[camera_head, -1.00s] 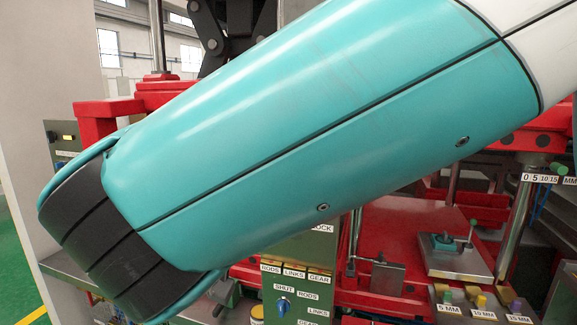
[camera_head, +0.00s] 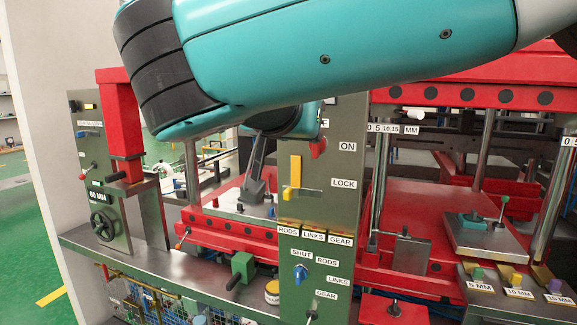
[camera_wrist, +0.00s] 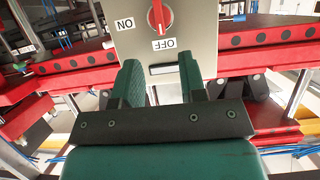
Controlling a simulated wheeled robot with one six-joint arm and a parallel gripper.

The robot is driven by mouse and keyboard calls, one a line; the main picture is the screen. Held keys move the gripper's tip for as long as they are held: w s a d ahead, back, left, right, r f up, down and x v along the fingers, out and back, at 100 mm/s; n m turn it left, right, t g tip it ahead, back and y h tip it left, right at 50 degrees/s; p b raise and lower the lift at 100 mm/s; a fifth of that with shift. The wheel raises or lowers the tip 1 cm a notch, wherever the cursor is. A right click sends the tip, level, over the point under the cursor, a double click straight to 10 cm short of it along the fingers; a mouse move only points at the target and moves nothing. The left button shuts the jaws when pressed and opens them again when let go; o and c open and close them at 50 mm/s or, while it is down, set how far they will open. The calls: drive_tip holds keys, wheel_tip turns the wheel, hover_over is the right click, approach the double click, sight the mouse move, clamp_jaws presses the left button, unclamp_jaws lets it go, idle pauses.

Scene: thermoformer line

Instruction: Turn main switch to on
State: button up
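The main switch is a red knob (camera_wrist: 160,16) on a grey panel (camera_wrist: 190,45) with ON and OFF labels, at the top of the wrist view. It lines up with the OFF label (camera_wrist: 164,44); the ON label (camera_wrist: 125,24) is to its left, and both read upside down. In the head view the knob (camera_head: 318,148) shows just below my arm, with ON to its right and OFF mostly hidden. My gripper (camera_wrist: 164,76) is open, its two green fingers apart with nothing held. The knob lies beyond the fingertips, not between them.
Below the switch on the same panel are a yellow handle (camera_head: 295,176) by the LOCK label and a blue knob (camera_head: 300,273). Red machine beams (camera_head: 470,95) stand close to the right. A steel ledge (camera_head: 150,268) runs along the front left.

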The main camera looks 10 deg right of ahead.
sight(316, 146)
drive_tip(key=p+x, duration=0.3)
drive_tip(key=x, duration=0.6)
drive_tip(key=shift+w+d+f, duration=0.15)
drive_tip(key=shift+w+d, duration=0.1)
drive_tip(key=shift+w, duration=0.05)
clamp_jaws()
